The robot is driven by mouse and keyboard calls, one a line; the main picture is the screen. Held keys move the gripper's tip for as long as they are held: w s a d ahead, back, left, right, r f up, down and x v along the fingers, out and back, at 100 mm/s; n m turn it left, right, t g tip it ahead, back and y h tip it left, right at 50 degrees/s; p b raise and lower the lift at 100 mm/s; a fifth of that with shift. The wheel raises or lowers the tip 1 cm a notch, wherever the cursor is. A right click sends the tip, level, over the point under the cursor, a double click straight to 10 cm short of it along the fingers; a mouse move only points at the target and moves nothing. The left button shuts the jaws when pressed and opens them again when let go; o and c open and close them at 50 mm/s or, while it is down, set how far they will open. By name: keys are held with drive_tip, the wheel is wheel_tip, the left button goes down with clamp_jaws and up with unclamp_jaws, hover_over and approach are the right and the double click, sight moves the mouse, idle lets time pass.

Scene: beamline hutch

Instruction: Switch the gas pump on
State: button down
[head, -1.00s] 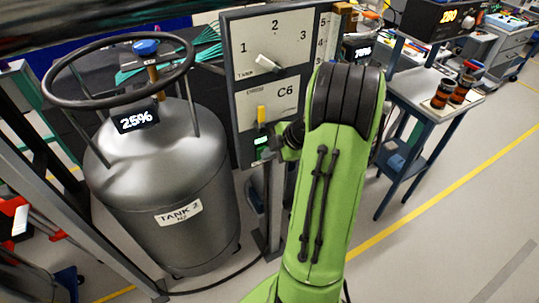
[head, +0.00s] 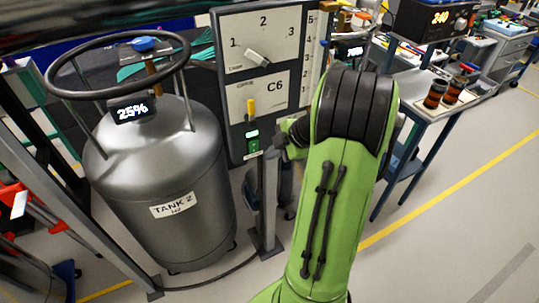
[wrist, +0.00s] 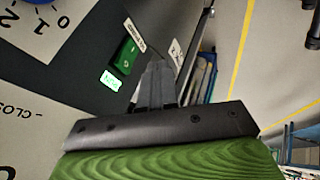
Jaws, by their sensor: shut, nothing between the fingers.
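A green rocker switch (head: 252,134) sits low on the grey control panel, below a yellow lever (head: 251,106). In the wrist view the same switch (wrist: 126,57) shows its marks, with a small lit green display (wrist: 110,80) beside it; the display text is too blurred to read. My gripper (wrist: 156,68) is shut and empty, its fingertips just to the right of the switch in the wrist view and seemingly apart from it. In the head view my gripper (head: 284,139) is at the panel's lower right edge, its fingertips mostly hidden.
A selector dial (head: 257,57) with marks 1, 2 and 3 is on the panel's upper part. A grey tank (head: 160,165) labelled TANK 2 with a 25% display stands left. A bench (head: 425,105) with dark jars is at right. Open floor with a yellow line lies right.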

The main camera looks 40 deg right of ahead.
drive_tip(key=p+v, duration=0.1)
drive_tip(key=v, duration=0.5)
drive_tip(key=shift+s, duration=0.55)
drive_tip(key=shift+f, duration=0.1)
